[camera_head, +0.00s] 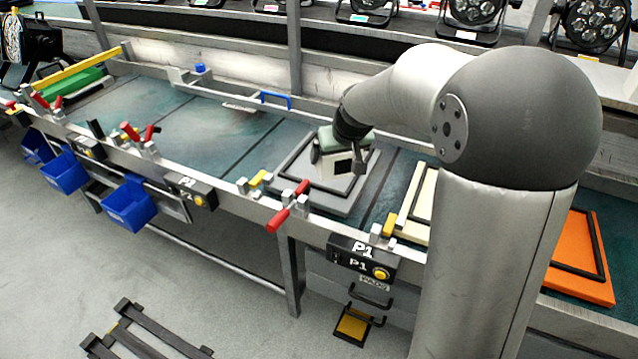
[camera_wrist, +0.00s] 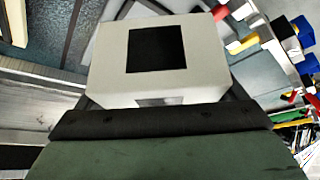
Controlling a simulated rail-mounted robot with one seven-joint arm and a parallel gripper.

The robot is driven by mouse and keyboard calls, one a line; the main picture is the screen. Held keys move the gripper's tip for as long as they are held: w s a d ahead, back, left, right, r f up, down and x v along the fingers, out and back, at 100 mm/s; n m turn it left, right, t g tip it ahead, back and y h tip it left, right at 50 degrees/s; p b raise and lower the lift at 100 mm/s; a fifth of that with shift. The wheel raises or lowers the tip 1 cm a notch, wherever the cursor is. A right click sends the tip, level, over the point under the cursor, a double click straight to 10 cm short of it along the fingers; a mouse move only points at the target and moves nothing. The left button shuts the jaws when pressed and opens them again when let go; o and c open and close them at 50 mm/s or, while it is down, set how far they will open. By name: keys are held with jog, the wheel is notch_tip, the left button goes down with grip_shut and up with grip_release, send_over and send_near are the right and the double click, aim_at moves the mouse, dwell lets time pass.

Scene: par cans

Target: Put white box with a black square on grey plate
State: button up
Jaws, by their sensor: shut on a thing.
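The white box with a black square (camera_head: 327,170) is at the grey plate in the head view, partly covered by my gripper. In the wrist view the white box (camera_wrist: 108,62) fills the middle, its black square facing the camera. My gripper (camera_head: 340,150) is shut on the box from above. The grey plate (camera_head: 343,206) lies on the workbench with a dark raised frame on it. The box stands over the inside of that frame. I cannot tell whether its underside touches the plate.
A cream plate (camera_head: 408,230) and an orange plate (camera_head: 578,285) lie to the right on the bench. Red-handled clamps (camera_head: 280,218) line the front rail. Blue bins (camera_head: 130,203) hang below at the left. The bench left of the grey plate is mostly clear.

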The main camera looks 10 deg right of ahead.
jog(key=shift+w+d+r+b, duration=0.15)
jog(key=shift+r+b, duration=0.45)
jog(key=shift+b, duration=0.3)
jog(key=shift+w+r+n, duration=0.25)
jog(key=shift+n, duration=0.05)
jog(key=w+f, duration=0.2)
jog(key=w, duration=0.2)
jog(key=w+f, duration=0.3)
jog(key=w, duration=0.1)
jog(key=w+a+f+p, duration=0.1)
jog(key=w+f, duration=0.2)
jog(key=w, duration=0.1)
jog(key=shift+w+f, duration=0.1)
jog(key=shift+w, duration=0.05)
jog(key=shift+x, duration=0.9)
jog(key=shift+w+f, duration=0.1)
jog(key=shift+f, duration=1.25)
jog(key=shift+f, duration=0.1)
